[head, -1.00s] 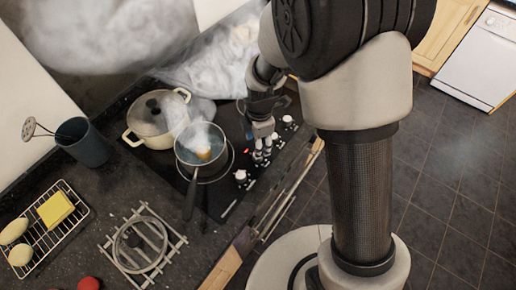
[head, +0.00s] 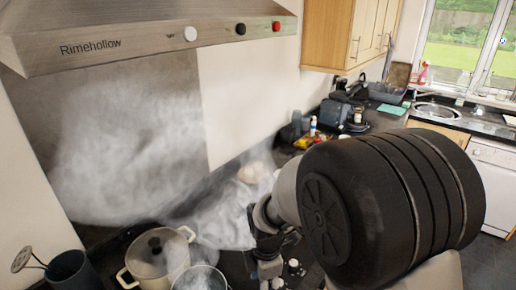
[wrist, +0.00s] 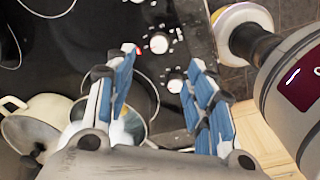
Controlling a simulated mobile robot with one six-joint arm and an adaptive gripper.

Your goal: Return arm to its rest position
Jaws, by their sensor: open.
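My gripper (wrist: 163,85) is open in the wrist view. Its blue-padded fingers stand apart with nothing between them, above the front of the black hob (wrist: 90,40). In the head view my gripper (head: 268,268) is low in the picture, partly hidden by my arm, right of the pots. A saucepan (head: 202,278) is cut off by the bottom edge and veiled by pale smoke or steam. It shows partly behind the left finger in the wrist view (wrist: 138,128).
A lidded cream pot (head: 158,252) stands left of the saucepan. Above hangs a range hood (head: 150,40) with white, black and red knobs. Smoke (head: 125,150) spreads along the wall. Hob knobs (wrist: 160,43) lie near my fingers. A dark utensil holder (head: 72,270) is at lower left.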

